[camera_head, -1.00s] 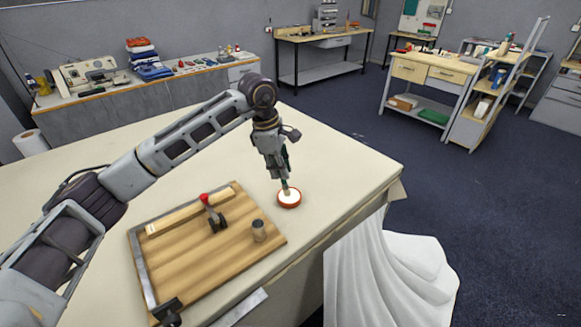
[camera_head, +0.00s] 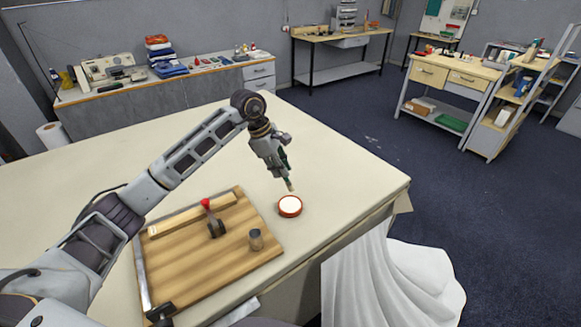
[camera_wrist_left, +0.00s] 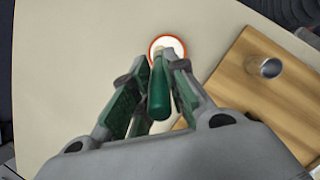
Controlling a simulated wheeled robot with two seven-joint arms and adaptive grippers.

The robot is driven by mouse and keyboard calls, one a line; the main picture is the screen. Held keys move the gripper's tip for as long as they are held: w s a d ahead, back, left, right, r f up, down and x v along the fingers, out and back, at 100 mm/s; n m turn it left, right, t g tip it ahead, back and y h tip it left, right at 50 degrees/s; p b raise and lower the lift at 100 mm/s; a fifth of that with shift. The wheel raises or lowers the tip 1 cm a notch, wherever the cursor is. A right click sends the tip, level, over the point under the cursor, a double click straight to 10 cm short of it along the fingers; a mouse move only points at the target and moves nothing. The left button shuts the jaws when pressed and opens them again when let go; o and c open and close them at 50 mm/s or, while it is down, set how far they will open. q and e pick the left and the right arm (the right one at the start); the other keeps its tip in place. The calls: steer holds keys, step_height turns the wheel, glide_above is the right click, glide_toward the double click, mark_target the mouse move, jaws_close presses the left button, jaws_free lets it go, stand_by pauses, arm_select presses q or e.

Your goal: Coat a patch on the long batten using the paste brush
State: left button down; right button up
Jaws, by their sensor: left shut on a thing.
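My left gripper (camera_head: 284,165) is shut on the paste brush (camera_head: 290,185), which points down with its tip just above the paste dish. In the left wrist view the brush's green handle (camera_wrist_left: 159,92) sits between the fingers. The paste dish (camera_head: 290,206) is a round, reddish-brown dish with white paste, and it also shows in the left wrist view (camera_wrist_left: 155,43). The long batten (camera_head: 190,217) is a pale strip lying along the far side of the wooden board (camera_head: 205,262). A red-knobbed clamp (camera_head: 214,222) stands beside it. My right gripper is not in view.
A small metal cup (camera_head: 256,240) stands on the board, close to its right edge. A dark fitting (camera_head: 160,314) is at the board's near corner. The cloth table (camera_head: 340,175) is clear around the dish, and white cloth (camera_head: 400,285) hangs off its right side.

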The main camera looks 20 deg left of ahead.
arm_select(q)
steer(key=shift+w+a, duration=0.1)
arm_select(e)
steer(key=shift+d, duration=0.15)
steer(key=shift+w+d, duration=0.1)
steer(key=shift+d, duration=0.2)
arm_select(q)
steer(key=shift+f, duration=0.2)
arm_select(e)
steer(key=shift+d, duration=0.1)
arm_select(q)
steer(key=shift+f, duration=0.1)
step_height(320, 180, down, 6)
steer(key=shift+r+b, duration=0.25)
steer(key=shift+b, duration=1)
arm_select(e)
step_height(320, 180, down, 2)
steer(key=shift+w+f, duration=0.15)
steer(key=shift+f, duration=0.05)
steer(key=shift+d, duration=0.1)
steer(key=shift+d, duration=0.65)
